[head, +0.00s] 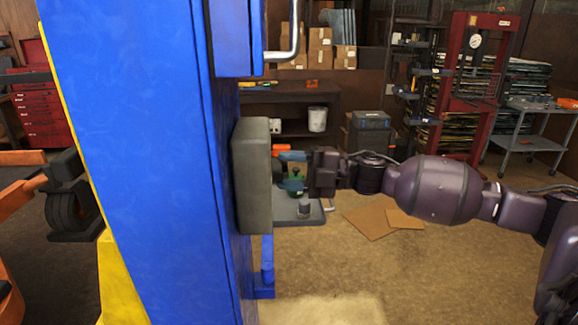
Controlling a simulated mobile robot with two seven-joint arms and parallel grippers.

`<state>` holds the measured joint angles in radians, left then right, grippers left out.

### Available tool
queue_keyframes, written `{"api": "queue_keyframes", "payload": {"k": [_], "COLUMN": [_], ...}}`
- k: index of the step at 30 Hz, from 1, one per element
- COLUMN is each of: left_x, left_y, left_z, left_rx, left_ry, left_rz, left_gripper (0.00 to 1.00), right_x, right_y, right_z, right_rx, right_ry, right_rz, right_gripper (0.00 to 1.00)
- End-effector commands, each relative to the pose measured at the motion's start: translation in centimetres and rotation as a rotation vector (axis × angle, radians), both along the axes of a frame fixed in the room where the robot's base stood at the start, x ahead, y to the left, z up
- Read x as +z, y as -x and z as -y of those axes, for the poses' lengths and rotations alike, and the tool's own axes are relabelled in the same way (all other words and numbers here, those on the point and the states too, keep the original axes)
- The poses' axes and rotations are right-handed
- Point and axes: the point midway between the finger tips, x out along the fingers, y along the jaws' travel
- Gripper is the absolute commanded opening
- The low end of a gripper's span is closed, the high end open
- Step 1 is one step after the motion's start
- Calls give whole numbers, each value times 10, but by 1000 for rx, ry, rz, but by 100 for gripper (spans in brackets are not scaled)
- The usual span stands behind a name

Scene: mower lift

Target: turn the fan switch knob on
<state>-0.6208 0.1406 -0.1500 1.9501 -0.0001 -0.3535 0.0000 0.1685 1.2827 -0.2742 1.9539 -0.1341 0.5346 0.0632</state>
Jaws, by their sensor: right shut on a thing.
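A dark grey switch box (252,175) is mounted on the right side of the blue lift post (140,150). My right gripper (283,172) comes in from the right, at the box's right-hand face. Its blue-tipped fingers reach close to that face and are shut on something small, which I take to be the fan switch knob. The knob itself is hidden by the fingers and the box edge, so its turn position cannot be seen. My left gripper is not in view.
Behind the gripper stand a grey tray (318,217) and a dark shelf (262,122). Orange lift arms and a black pad (72,200) are at left. A red press (478,70) and a grey cart (535,140) stand at the back right. Flat cardboard (372,221) lies on open floor.

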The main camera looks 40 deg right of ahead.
Motion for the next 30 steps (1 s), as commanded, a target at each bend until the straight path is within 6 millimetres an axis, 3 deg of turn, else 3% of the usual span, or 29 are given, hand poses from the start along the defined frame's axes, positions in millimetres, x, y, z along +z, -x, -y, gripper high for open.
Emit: {"api": "queue_keyframes", "payload": {"k": [17,18,23,30], "left_x": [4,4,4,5], "left_y": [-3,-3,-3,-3], "left_z": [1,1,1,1], "left_rx": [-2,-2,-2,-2], "left_ry": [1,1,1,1], "left_rz": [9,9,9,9], "left_gripper": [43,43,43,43], "right_x": [0,0,0,0], "right_y": [0,0,0,0], "right_z": [0,0,0,0], "right_rx": [-1,-1,0,0], "right_ry": [-19,-19,-19,-18], "right_rz": [-31,-31,-30,-29], "right_gripper": [24,49,73,73]}}
